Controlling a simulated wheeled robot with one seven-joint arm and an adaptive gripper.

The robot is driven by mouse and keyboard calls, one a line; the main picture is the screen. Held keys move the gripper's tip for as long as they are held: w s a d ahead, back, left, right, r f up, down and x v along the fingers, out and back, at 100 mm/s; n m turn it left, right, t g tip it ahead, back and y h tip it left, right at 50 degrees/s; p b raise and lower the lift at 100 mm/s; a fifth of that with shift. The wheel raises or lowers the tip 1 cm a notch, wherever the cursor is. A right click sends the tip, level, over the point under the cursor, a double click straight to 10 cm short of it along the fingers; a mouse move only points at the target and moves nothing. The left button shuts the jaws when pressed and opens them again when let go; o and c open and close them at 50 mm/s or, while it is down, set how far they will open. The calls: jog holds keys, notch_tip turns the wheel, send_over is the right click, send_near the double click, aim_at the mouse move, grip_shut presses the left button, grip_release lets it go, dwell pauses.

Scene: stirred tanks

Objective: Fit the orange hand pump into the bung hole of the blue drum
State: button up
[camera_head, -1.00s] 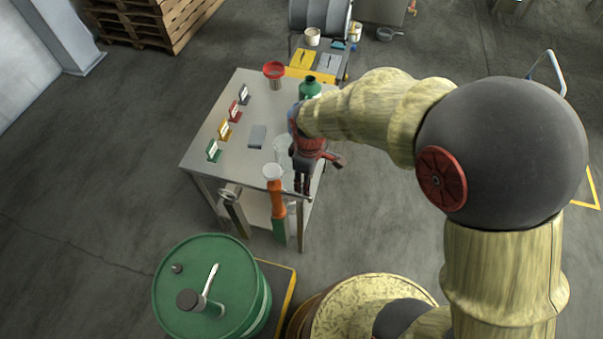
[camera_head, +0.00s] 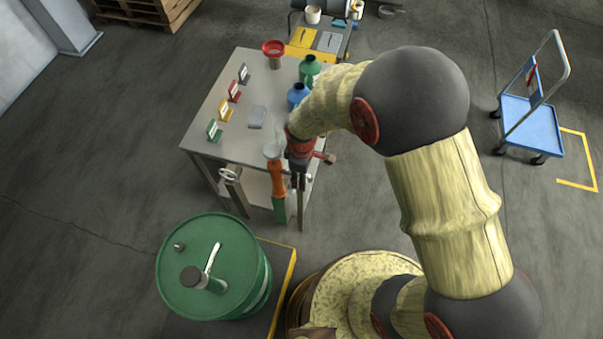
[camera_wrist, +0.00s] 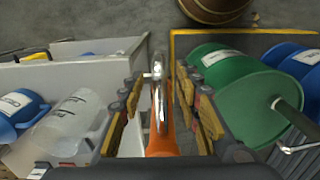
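The orange hand pump (camera_head: 277,178) stands upright at the front edge of the grey table, its lower end at a green part. In the wrist view the orange pump body (camera_wrist: 162,143) and its chrome end lie between my fingers. My gripper (camera_wrist: 163,100) is open, with a finger on either side of the pump; small gaps seem to show. In the head view my gripper (camera_head: 299,180) is just right of the pump. Blue drums show partly at the right of the wrist view, one behind the green drum (camera_wrist: 298,66); no bung hole is clear there.
The green drum (camera_head: 235,235) stands front left with a grey pump on its lid. The table (camera_head: 235,140) carries bottles, a red funnel and several small signs. A blue cart (camera_head: 530,123) stands at the right. Floor left of the table is clear.

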jog(key=c, duration=0.3)
grip_shut()
dwell(0.7)
jog(key=shift+c, duration=1.7)
grip_release()
grip_shut()
jog(key=shift+r+p, duration=1.05)
jog(key=shift+r, duration=0.5)
